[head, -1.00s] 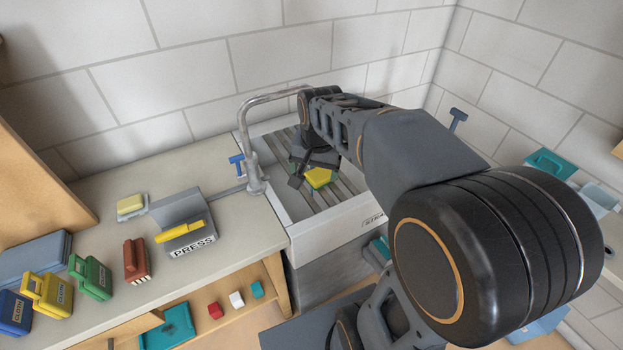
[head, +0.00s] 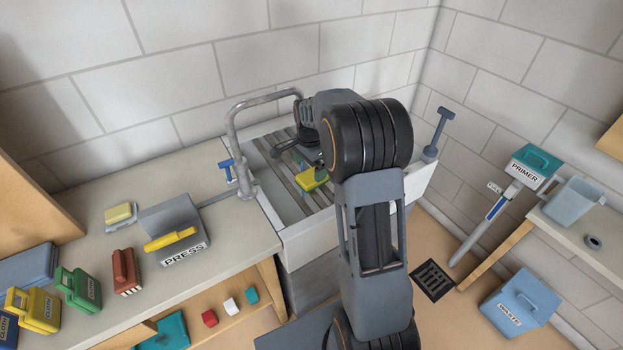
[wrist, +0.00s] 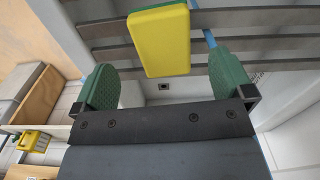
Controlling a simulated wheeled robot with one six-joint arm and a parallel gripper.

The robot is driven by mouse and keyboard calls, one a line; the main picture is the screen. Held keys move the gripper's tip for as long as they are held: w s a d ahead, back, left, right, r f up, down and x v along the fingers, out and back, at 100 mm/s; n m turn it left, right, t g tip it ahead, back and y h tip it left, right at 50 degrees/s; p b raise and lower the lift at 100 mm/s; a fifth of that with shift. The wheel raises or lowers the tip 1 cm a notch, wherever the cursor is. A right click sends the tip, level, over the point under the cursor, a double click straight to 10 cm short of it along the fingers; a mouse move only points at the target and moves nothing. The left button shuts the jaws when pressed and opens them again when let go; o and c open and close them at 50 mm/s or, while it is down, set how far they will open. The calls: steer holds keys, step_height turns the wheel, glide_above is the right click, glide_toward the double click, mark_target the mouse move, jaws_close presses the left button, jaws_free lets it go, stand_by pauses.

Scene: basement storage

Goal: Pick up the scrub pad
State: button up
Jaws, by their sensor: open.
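The scrub pad (head: 313,179) is a yellow block with a green layer. It lies on the slatted rack of the white sink (head: 318,235). In the wrist view the pad (wrist: 160,42) shows its yellow face large, at top centre. My gripper (wrist: 163,68) is open, with its two green-padded fingers apart to the left and right of the pad. A gap shows between the pad and each finger, and nothing is held. In the head view my gripper (head: 300,163) is over the rack close to the pad, partly hidden by my arm.
A curved tap (head: 233,125) rises at the sink's left edge, with a blue handle (head: 228,168). A grey press (head: 172,225) with a yellow handle stands on the counter. A yellow sponge-like block (head: 118,214) lies behind it. The tiled wall is close behind the sink.

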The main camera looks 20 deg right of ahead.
mark_target(310, 176)
steer(key=shift+w+f+p, duration=0.15)
steer(key=shift+f+p, duration=0.2)
steer(key=shift+f, duration=2.45)
steer(key=shift+d, duration=0.1)
steer(key=c, duration=1)
steer(key=shift+r, duration=0.1)
